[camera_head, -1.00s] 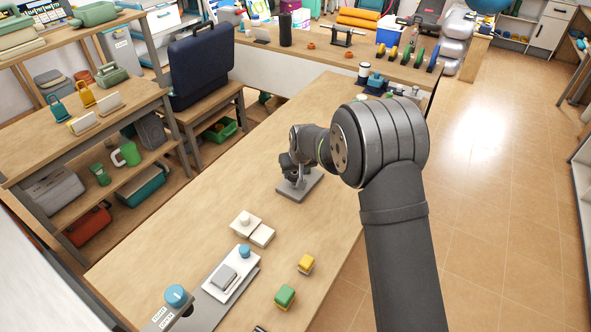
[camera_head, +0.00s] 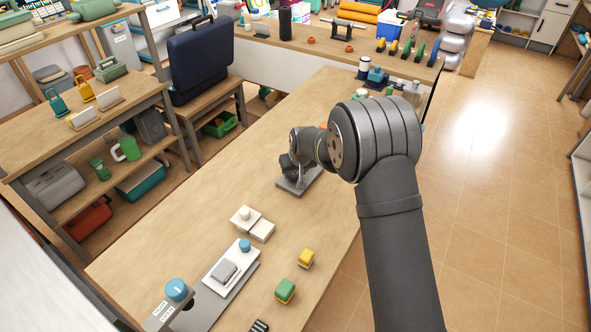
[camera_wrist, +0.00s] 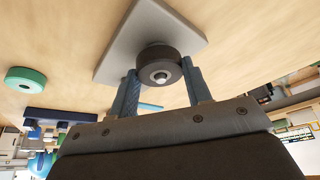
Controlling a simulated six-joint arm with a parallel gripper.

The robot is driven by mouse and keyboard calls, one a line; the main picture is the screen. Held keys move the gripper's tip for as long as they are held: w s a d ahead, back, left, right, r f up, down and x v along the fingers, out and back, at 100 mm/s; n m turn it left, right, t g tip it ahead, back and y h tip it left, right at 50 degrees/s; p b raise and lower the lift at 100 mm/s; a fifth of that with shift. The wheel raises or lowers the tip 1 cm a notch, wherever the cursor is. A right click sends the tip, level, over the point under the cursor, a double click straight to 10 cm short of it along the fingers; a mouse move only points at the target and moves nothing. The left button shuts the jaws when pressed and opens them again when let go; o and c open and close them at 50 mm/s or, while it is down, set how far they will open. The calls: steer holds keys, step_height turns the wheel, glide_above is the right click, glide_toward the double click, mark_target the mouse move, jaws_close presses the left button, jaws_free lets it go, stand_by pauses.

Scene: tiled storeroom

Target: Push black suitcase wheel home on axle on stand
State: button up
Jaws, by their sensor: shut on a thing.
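The black suitcase wheel (camera_wrist: 158,62) sits between my two fingers in the wrist view, in front of the grey stand plate (camera_wrist: 184,32). A bright round axle end (camera_wrist: 161,77) shows in the wheel's centre, so the wheel is around the axle. How far on it sits, I cannot tell. My gripper (camera_wrist: 160,71) is shut on the wheel, with one blue-grey finger on each side. In the head view the stand's base (camera_head: 290,186) lies flat on the bench below my wrist; my wrist hides the wheel there.
The wooden bench (camera_head: 190,225) is clear around the stand. Nearer lie a white block pair (camera_head: 262,230), a white switch panel (camera_head: 222,271), a yellow block (camera_head: 305,258) and a green block (camera_head: 285,290). A green ring (camera_wrist: 25,78) lies left in the wrist view.

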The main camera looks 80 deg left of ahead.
steer(key=o, duration=1.1)
steer(key=shift+c, duration=0.2)
steer(key=v, duration=1.7)
steer(key=x, duration=1.7)
steer(key=shift+f, duration=0.1)
steer(key=shift+r, duration=0.2)
